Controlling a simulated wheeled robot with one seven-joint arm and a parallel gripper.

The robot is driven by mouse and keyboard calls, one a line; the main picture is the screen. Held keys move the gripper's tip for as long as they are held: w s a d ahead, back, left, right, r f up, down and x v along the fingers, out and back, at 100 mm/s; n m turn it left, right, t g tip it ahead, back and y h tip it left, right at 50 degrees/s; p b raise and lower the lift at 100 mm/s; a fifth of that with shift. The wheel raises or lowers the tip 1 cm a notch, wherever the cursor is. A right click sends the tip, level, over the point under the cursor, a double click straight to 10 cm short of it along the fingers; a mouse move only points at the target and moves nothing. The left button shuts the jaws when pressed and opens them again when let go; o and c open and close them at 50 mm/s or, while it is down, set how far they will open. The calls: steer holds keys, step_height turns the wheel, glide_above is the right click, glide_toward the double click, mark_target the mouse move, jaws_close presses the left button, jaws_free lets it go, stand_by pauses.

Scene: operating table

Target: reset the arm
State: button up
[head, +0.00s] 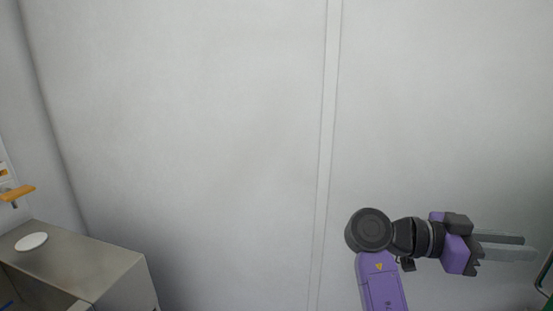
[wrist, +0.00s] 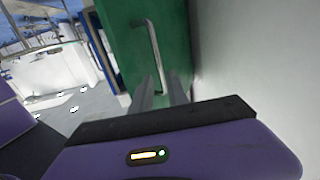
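My gripper (head: 525,247) is at the lower right of the head view, stretched out to the right with the purple and black arm bent behind it. Its two grey fingers lie apart with a gap between them, and nothing shows in the gap. In the wrist view the fingers of my gripper (wrist: 161,80) point toward a green door (wrist: 118,38) with a metal handle (wrist: 155,50). I cannot tell how far the fingertips are from the door.
A pale wall (head: 200,130) fills most of the head view. A metal cabinet (head: 85,262) with a white round plate (head: 31,242) on it stands at the lower left. In the wrist view a grey wall (wrist: 255,55) is close on the right, and open floor shows at the left.

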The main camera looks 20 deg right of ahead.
steer(key=w+f+n+t+h, duration=0.2)
steer(key=w+n+t, duration=1.1)
steer(key=t, duration=0.1)
steer(key=a+f+n+t+y+p, duration=0.1)
steer(key=a+f+n+t+y, duration=0.85)
steer(key=a+f, duration=0.35)
steer(key=s+a+f+n+t+y, duration=0.25)
steer(key=s+a+y, duration=0.45)
steer(key=s+a, duration=0.55)
steer(key=s+a+m+g+y+p, duration=0.1)
steer(key=s+a+g+p, duration=0.1)
steer(key=s, duration=2.1)
steer(key=shift+s+a+f+m+g, duration=0.3)
steer(key=shift+a+f+g, duration=0.05)
steer(key=shift+a+g, duration=0.15)
